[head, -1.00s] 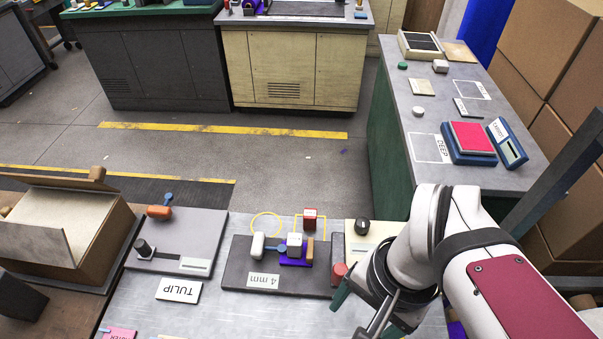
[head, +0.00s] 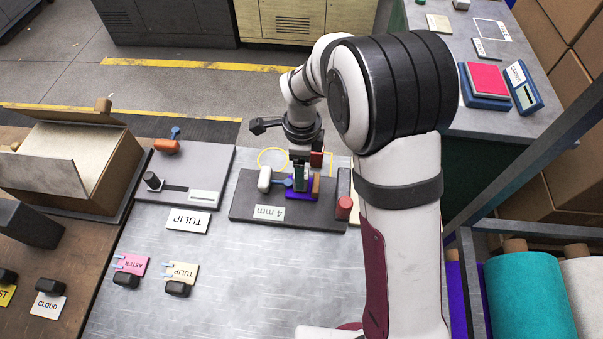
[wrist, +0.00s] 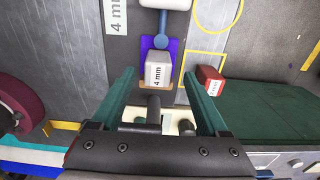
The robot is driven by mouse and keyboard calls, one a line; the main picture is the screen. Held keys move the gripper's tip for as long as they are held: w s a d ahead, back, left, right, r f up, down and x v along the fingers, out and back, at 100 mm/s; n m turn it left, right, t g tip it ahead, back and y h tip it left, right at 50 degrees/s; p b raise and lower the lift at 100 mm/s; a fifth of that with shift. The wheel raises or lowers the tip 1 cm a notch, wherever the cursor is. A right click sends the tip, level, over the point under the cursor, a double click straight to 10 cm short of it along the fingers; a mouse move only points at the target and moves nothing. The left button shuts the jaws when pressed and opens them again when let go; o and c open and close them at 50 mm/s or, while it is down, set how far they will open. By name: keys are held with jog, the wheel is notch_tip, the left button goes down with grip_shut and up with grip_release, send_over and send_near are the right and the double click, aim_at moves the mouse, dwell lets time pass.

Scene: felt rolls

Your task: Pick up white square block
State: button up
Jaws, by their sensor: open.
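The white square block (wrist: 157,72) with a "4 mm" mark shows in the wrist view, on a purple felt piece (wrist: 146,55). A thin brown strip (wrist: 146,85) lies along its near side. My gripper (wrist: 158,76) is open, with its two green fingers to the left and right of the block and gaps between them and it. Nothing is held. In the head view my gripper (head: 300,180) is down over the dark "4 mm" board (head: 240,208) and hides most or all of the block.
A white rounded piece (head: 264,178) with a blue knob lies left of my gripper. A red block (head: 316,158) is behind it and a red cylinder (head: 344,207) to its right. A grey board with an orange piece (head: 167,147) lies further left. The front metal table (head: 255,270) is mostly clear.

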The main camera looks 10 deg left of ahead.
notch_tip(320, 180, down, 4)
jog(key=shift+s+r, duration=0.15)
jog(key=shift+r, duration=0.05)
grip_shut()
